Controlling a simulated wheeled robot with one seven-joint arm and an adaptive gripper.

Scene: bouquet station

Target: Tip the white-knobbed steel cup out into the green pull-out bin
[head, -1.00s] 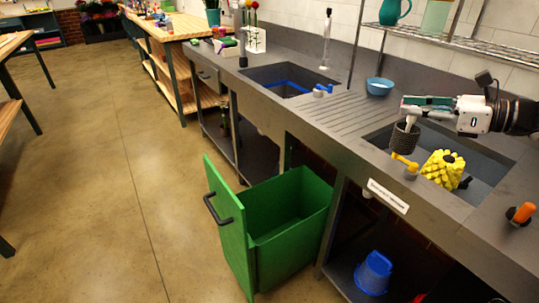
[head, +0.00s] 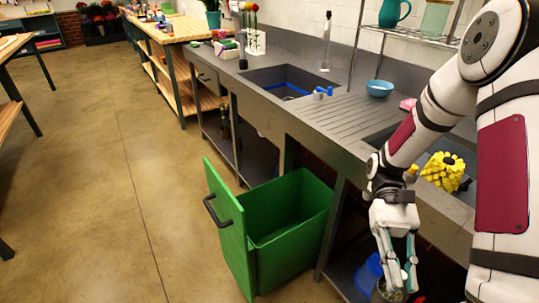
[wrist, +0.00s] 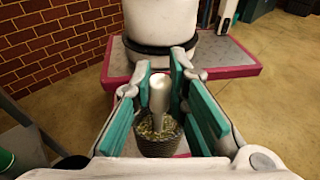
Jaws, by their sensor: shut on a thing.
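My gripper (head: 396,268) hangs low in front of the counter, right of the green bin and apart from it. In the wrist view, my gripper (wrist: 160,84) is shut on the white knob (wrist: 159,98) of the dark steel cup (wrist: 160,148). The cup has a textured wall, and small yellowish bits show inside its rim. In the head view the cup is mostly hidden by the fingers. The green pull-out bin (head: 228,225) stands open below the counter, with its handle panel facing left. Its visible inside looks empty.
A yellow spiky thing (head: 443,172) is at the right sink, which my arm partly hides. A blue bucket (head: 368,272) sits on the lower shelf behind my gripper. A blue bowl (head: 380,87) stands on the grey counter (head: 330,112). The floor (head: 120,190) left of the bin is clear.

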